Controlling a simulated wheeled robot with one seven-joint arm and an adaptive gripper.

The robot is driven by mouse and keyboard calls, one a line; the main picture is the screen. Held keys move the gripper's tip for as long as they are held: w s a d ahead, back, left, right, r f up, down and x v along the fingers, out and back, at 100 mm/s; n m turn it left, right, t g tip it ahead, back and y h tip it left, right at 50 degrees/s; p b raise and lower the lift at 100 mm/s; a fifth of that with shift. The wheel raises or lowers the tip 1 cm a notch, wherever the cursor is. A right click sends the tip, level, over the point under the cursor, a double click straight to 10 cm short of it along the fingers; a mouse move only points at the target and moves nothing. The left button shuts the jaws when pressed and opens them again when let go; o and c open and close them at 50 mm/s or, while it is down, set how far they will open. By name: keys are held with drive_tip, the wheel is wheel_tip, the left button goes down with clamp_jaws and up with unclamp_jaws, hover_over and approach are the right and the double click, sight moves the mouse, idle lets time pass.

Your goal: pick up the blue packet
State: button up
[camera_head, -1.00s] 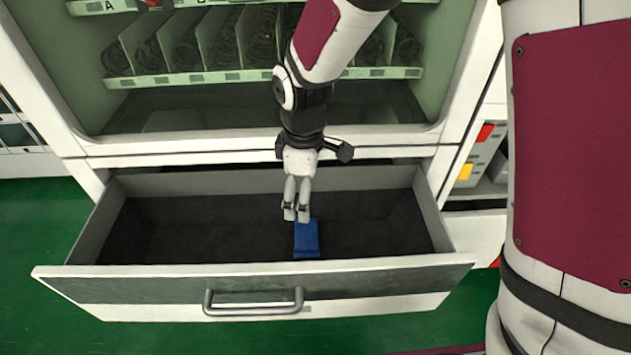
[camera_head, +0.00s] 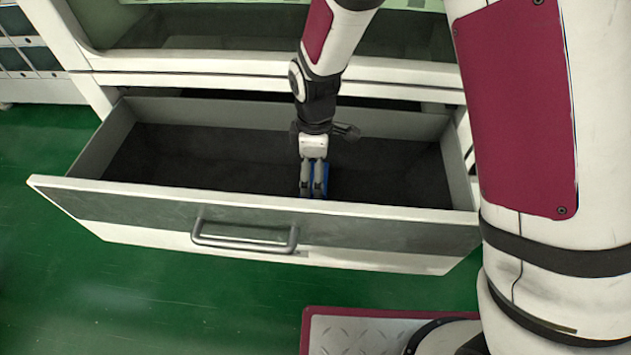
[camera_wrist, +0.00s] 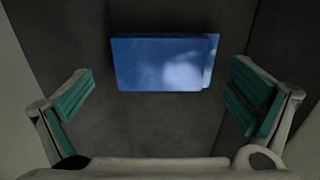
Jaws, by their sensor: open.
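The blue packet (camera_wrist: 160,64) lies in the open drawer, with its flat, shiny face showing in the wrist view. In the head view only a strip of the packet (camera_head: 325,178) shows, as my gripper hides much of it. My gripper (camera_head: 313,193) is down inside the drawer, just over or beside the packet; the exact height is hard to tell. In the wrist view the green-padded fingers of my gripper (camera_wrist: 160,103) are wide apart and empty. The packet lies ahead of them, across the gap, and touches neither pad.
The drawer's front wall (camera_head: 250,232) with its handle (camera_head: 244,240) stands close on the near side of my gripper. The drawer's dark floor (camera_head: 220,165) is bare to the left and right. The vending machine (camera_head: 260,65) rises behind.

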wheel_tip(320, 180, down, 3)
drive_tip(key=shift+f+b, duration=0.1)
drive_tip(key=shift+b, duration=0.4)
drive_tip(key=c, duration=1.3)
